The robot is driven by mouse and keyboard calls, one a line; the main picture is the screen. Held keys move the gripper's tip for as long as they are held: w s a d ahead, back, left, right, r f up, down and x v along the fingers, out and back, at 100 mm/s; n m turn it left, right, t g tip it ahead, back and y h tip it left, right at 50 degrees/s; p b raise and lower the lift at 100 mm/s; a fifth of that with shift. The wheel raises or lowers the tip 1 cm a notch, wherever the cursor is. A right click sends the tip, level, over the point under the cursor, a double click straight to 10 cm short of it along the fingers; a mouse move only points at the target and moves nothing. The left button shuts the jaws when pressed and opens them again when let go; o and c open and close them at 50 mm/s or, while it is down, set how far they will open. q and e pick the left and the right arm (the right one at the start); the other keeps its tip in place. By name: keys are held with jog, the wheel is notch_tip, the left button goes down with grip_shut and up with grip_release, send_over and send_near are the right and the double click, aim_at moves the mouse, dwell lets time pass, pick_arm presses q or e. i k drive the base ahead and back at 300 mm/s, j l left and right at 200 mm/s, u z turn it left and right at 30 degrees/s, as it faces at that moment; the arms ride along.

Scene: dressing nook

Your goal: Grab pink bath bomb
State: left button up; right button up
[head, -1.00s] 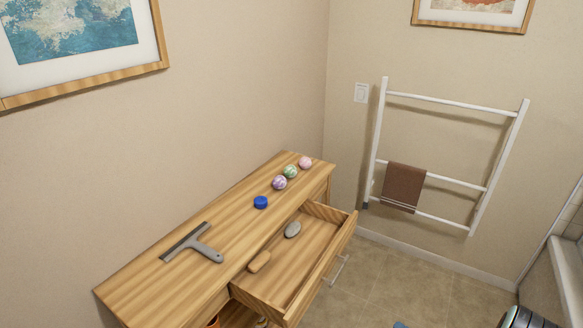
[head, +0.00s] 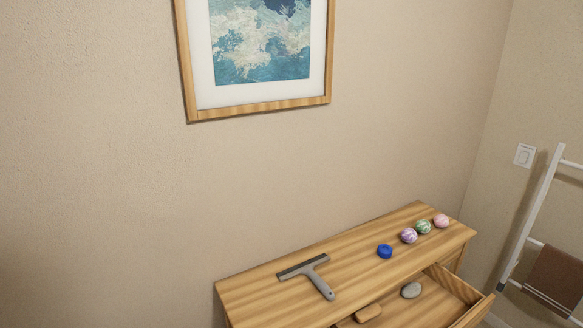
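The pink bath bomb (head: 441,220) is a small pale pink ball on the wooden dresser top (head: 349,263), near its far right end. A green bath bomb (head: 423,226) sits just left of it, and a purple one (head: 409,235) is left of that. The three form a short row. Neither of my grippers shows in the head view.
A blue round item (head: 384,251) and a grey squeegee (head: 308,275) lie on the dresser top. The open drawer (head: 442,301) juts out at the front, holding a grey stone (head: 411,290) and a wooden brush-like block (head: 368,312). A white towel ladder (head: 531,216) stands at right.

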aim_at(441, 221)
jog(key=z, duration=1.5)
jog(key=l+u, duration=0.1)
jog(key=u, duration=0.3)
jog(key=i+l+u, duration=0.1)
jog(key=u, duration=0.35)
jog(key=l+u, duration=0.2)
jog(key=u, duration=0.2)
jog(key=l+u, duration=0.15)
jog(key=u, duration=0.3)
jog(key=i+l+u, duration=0.1)
jog(key=l+u, duration=0.2)
jog(key=l, duration=0.25)
jog(key=l+u, duration=0.3)
jog(key=l, duration=1.35)
jog(key=i+l, duration=0.1)
jog(key=l, duration=1)
